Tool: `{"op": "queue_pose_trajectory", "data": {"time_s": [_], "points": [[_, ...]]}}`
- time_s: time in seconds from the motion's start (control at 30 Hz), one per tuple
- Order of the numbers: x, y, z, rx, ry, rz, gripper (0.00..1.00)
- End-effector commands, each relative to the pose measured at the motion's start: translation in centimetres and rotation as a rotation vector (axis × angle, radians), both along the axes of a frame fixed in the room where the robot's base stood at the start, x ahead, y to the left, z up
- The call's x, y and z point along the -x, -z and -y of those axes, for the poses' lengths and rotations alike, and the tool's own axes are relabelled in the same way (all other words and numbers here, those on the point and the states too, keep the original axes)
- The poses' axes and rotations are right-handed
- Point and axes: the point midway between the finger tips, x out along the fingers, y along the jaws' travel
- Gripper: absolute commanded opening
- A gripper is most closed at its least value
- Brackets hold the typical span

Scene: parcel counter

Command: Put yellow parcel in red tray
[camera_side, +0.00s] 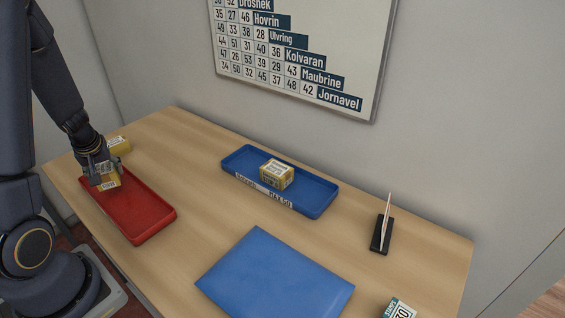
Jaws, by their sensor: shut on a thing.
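My gripper (100,172) is at the left end of the red tray (150,217), pointing down. It is shut on a yellow parcel (108,184) with a printed label. The held parcel is in or just above that end of the tray; I cannot tell whether it touches the tray floor. The rest of the tray is empty. Another yellow parcel (119,145) lies on the table just behind the gripper. A third yellow parcel (277,174) with a white label sits in the blue tray (318,200).
A blue flat slab (273,275) lies at the front middle of the wooden table (215,228). A black stand with an upright card (382,235) is at the right. A small white and teal box (399,308) is at the front edge. A number board hangs on the wall.

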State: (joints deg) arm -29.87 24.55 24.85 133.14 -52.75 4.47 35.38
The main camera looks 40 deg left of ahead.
Motion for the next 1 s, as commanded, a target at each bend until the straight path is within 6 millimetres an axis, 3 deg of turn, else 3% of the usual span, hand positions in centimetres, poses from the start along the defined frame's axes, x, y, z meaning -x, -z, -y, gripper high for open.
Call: {"op": "queue_pose_trajectory", "data": {"time_s": [0.4,0.87,0.9,1.0], "points": [[0.1,3.4,0.0,0.002,-0.003,-0.001,0.19],[0.0,3.9,0.0,0.0,-0.001,0.003,0.19],[0.0,3.9,0.0,0.001,0.0,0.002,0.62],[0.0,3.9,0.0,0.0,0.0,0.002,0.72]]}}
